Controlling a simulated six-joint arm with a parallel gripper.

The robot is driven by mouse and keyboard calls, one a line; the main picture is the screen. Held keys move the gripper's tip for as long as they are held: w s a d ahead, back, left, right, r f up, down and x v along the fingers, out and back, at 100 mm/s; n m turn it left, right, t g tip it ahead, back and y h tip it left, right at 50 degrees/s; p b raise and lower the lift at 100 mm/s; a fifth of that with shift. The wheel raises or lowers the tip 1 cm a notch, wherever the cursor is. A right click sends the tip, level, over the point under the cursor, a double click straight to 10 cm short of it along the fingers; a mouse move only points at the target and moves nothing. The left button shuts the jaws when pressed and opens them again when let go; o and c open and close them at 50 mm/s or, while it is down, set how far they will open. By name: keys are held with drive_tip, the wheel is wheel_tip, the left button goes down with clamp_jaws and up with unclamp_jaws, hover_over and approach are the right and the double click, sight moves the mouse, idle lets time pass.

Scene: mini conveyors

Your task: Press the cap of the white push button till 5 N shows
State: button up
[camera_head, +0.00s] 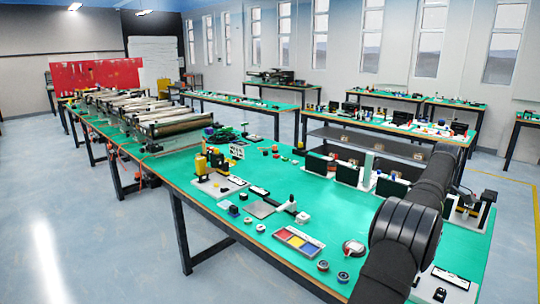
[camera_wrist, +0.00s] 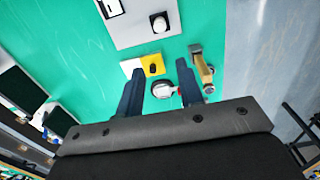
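In the wrist view, a pale panel (camera_wrist: 140,30) bears a round white cap (camera_wrist: 160,22), which looks like the white push button, with a dark-and-white display (camera_wrist: 111,8) beside it. Any reading on the display is too small to make out. My gripper (camera_wrist: 158,77) has its two dark fingers apart, and nothing is clamped between them. The panel lies above the fingertips in this picture, apart from them. The head view shows my dark arm reaching down at the right; my gripper is not visible there.
Between the fingers in the wrist view shows a round white-faced device (camera_wrist: 162,90) with a red part. A yellow-and-white block (camera_wrist: 150,66) and a brass-coloured fixture (camera_wrist: 203,70) are close by. The head view shows a crowded green table (camera_head: 240,230) with a colour tray (camera_head: 298,242).

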clamp_jaws()
idle(1.2)
